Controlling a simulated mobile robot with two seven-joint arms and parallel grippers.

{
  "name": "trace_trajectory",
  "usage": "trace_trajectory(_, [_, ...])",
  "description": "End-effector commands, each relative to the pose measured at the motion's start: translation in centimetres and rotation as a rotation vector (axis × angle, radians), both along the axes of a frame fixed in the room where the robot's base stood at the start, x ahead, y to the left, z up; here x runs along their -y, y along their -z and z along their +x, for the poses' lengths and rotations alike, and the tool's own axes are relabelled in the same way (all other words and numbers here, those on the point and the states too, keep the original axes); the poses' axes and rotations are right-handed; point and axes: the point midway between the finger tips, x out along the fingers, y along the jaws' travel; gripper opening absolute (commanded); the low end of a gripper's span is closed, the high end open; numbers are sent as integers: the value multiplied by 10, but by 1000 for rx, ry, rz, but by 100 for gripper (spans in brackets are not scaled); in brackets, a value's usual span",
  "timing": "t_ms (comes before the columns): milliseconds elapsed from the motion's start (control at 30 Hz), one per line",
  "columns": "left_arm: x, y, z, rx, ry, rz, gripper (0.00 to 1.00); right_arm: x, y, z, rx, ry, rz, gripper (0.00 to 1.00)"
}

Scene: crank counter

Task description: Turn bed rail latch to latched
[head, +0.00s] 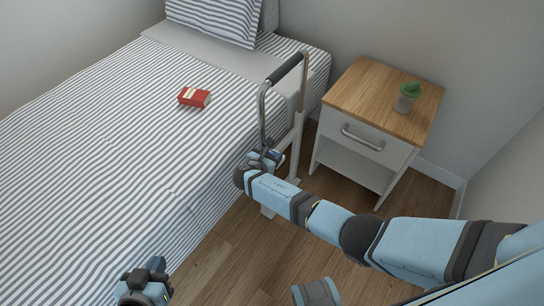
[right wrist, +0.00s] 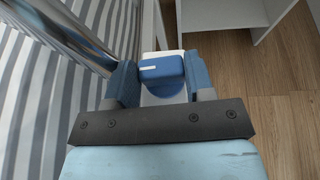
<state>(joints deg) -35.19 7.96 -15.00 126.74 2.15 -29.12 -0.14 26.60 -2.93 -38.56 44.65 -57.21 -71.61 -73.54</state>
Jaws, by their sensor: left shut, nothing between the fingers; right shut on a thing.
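The bed rail (head: 262,108) is a grey metal loop with a dark grip, standing at the bed's right side in the head view. The latch (right wrist: 162,69) is a blue knob with a short white mark, on a white mount, in the right wrist view. The mark lies nearly level in that picture. My right gripper (head: 270,157) is at the rail's lower end, its fingers on either side of the knob and shut on it. In the head view the gripper mostly hides the latch. My left gripper (head: 150,280) is shut and empty at the bottom edge, away from the rail.
A striped bed (head: 110,120) fills the left, with a red book (head: 194,97) on it. A white nightstand (head: 360,147) with a wooden top and a potted plant (head: 407,97) stands right of the rail. Wooden floor (head: 225,255) is clear between bed and arm.

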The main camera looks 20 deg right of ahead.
Motion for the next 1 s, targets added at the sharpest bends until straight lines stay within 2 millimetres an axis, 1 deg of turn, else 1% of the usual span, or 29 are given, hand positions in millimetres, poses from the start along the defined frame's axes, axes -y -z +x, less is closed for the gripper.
trace_trajectory(233, [3, -5, 1, 14, 4, -12, 0, -1, 0, 2, 2, 77, 0, 25])
trace_trajectory(700, [2, -2, 0, 11, 4, -10, 0, 0, -1, 2, 2, 94, -1, 25])
trace_trajectory(733, [2, -2, 0, 10, 4, -9, 0, 0, -1, 2, 2, 94, -1, 51])
trace_trajectory(833, [2, -2, 0, 10, 3, -9, 0, 0, -1, 2, 3, 93, 0, 74])
trace_trajectory(1000, [1, -2, 0, 10, 3, -8, 0, -1, -3, 3, 5, 90, 0, 74])
